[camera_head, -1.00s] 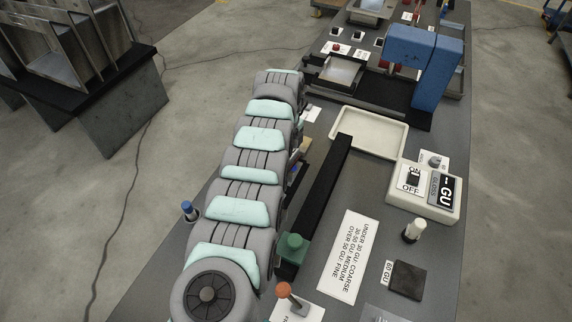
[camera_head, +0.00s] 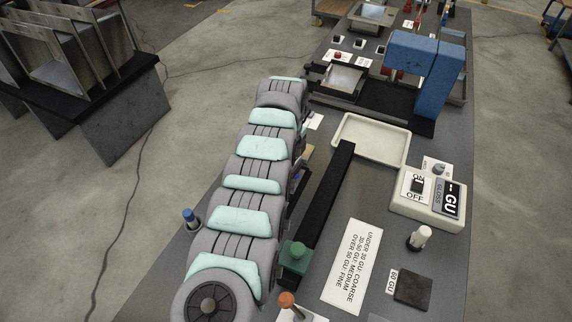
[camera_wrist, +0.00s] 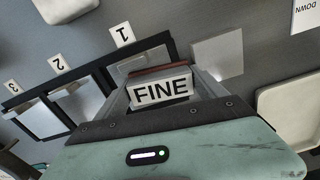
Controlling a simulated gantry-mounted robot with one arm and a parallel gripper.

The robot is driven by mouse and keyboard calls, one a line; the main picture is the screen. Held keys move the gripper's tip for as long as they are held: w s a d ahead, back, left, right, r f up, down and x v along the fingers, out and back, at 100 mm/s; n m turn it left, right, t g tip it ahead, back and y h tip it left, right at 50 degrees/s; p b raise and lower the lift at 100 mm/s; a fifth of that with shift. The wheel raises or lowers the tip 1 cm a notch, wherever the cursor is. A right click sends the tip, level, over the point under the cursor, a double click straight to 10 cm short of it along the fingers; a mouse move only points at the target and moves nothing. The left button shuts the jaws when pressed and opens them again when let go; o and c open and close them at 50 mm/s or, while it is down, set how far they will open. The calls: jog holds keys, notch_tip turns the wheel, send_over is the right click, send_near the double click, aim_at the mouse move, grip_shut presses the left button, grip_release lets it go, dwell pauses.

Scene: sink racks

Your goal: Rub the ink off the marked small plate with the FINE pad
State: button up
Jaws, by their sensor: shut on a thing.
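In the wrist view my gripper (camera_wrist: 163,96) is shut on the FINE pad (camera_wrist: 160,88), a block with a white label reading FINE and a reddish-brown layer along its far edge. A plain grey square plate (camera_wrist: 218,52) lies on the bench just beyond and to the right of the pad. I cannot make out an ink mark on it. The pad appears close to the dark frame of slot 1; whether it touches anything below is hidden. In the head view my arm hides the gripper and the pad.
Slots numbered 1 (camera_wrist: 122,35), 2 (camera_wrist: 58,64) and 3 (camera_wrist: 13,87) run along the left in the wrist view. A cream tray (camera_head: 340,137), a gloss meter (camera_head: 427,205), a blue machine (camera_head: 437,90) and a green-topped post (camera_head: 295,256) stand right of my arm.

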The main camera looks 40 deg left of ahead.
jog(key=shift+w+d+r+p, duration=0.15)
jog(key=shift+w+d+p, duration=0.3)
jog(key=shift+p, duration=2.35)
jog(key=shift+s+p, duration=0.15)
jog(key=shift+p, duration=0.2)
jog(key=d+p, duration=0.1)
jog(key=p, duration=0.2)
jog(key=shift+s+r, duration=0.15)
jog(key=shift+r, duration=0.25)
jog(key=shift+s+a+p, duration=0.15)
jog(key=shift+s+p, duration=0.45)
jog(key=shift+p, duration=0.65)
jog(key=s+p, duration=0.1)
jog(key=p, duration=0.2)
jog(key=shift+s, duration=0.2)
jog(key=shift+p, duration=0.4)
jog(key=shift+f, duration=0.1)
jog(key=shift+w+f+b, duration=0.2)
jog(key=shift+f+b, duration=0.3)
jog(key=shift+b, duration=0.55)
jog(key=w+b, duration=0.1)
jog(key=b, duration=0.2)
jog(key=w+b, duration=0.1)
jog(key=b, duration=0.2)
jog(key=shift+a+b, duration=0.35)
